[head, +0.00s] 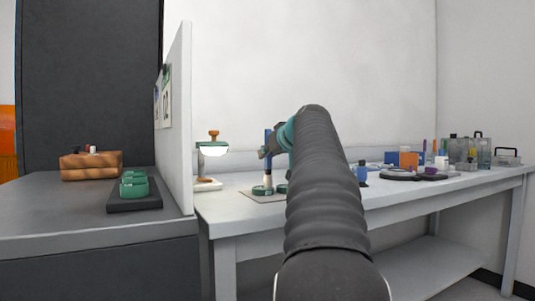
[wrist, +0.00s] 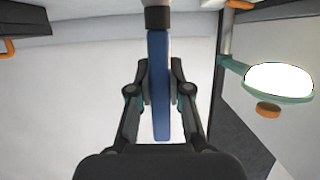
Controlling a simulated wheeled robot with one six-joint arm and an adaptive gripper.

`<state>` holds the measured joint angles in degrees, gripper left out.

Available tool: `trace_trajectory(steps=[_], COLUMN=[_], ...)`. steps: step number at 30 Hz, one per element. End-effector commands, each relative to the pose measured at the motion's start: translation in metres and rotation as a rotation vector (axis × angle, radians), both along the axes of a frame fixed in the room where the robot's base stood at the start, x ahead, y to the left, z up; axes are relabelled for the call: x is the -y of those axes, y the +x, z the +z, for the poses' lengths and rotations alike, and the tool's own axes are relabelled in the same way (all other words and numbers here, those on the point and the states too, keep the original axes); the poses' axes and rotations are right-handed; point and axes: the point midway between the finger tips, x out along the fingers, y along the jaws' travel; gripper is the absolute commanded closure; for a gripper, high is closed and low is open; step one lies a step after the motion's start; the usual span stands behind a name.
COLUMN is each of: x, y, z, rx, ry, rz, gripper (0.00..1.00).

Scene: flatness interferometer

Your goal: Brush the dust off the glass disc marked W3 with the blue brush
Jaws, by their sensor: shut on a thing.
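My gripper (head: 268,152) is shut on the blue handle of an upright brush (head: 268,137), over the left part of the long white table. In the wrist view, the two fingers of my gripper (wrist: 160,92) press on both sides of the blue brush handle (wrist: 160,75), with a dark collar at its upper end. In the head view, the pale lower end of the brush is just above or at small green-rimmed round pieces (head: 261,190) on a mat (head: 250,196). I cannot tell whether it touches them. No W3 mark is readable, and my arm hides part of this area.
A lamp (head: 213,148) stands left of the brush, beside a white partition (head: 181,120).

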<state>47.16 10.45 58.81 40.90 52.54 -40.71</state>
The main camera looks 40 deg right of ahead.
Motion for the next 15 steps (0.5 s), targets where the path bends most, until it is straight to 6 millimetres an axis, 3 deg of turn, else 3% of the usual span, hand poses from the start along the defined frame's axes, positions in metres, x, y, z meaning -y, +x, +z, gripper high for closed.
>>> trace_trajectory(steps=[15], x=[-0.0010], y=[0.0006], z=[0.0074], rx=[0.001], ry=[-0.001], rz=[0.000], gripper=[1.00])
